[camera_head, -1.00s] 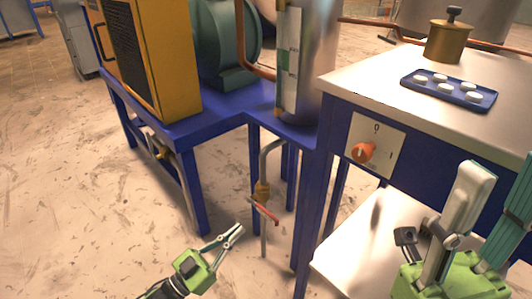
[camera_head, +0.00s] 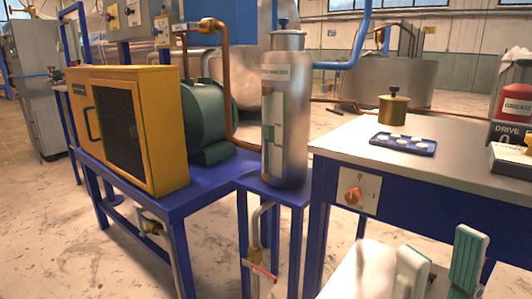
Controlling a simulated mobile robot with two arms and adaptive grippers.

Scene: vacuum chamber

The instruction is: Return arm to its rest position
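My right gripper (camera_head: 441,246) shows at the bottom right, in front of the blue-framed table. Its two pale grey and teal fingers stand upright and apart, with nothing between them. Its palm and arm are below the picture. My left gripper and arm are not in this view. The table (camera_head: 330,143) has a light top and a front panel with an orange rotary knob (camera_head: 352,194). The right gripper is right of and below the knob.
A blue tray (camera_head: 382,142) with white discs and a brass container (camera_head: 393,108) are on the table. Floor is clear at lower left.

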